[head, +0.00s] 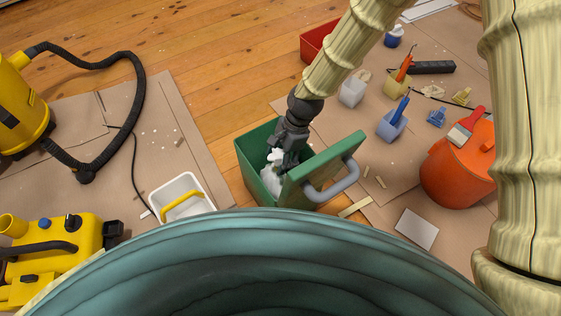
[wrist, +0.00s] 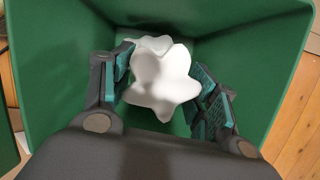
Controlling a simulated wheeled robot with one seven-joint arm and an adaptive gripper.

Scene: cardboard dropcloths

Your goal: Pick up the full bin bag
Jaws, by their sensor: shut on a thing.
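The full bin bag (head: 270,181) is white and sits inside a green bin (head: 246,160) in the head view. Its crumpled top (wrist: 162,82) shows in the wrist view, between the two finger pads. My gripper (head: 281,155) reaches down into the bin and is shut on the bag's top. In the wrist view my gripper (wrist: 168,90) has a teal-padded finger on each side of the bag. The lower part of the bag is hidden by the bin's front and my gripper. The bin's green walls (wrist: 255,60) surround the bag.
A green-edged panel with a grey handle (head: 335,184) stands at the bin's right front. A white tray with a yellow handle (head: 178,190) is to the left. An orange bucket (head: 455,175) and several paint pots lie right. Wooden floor (head: 215,70) is clear behind the bin.

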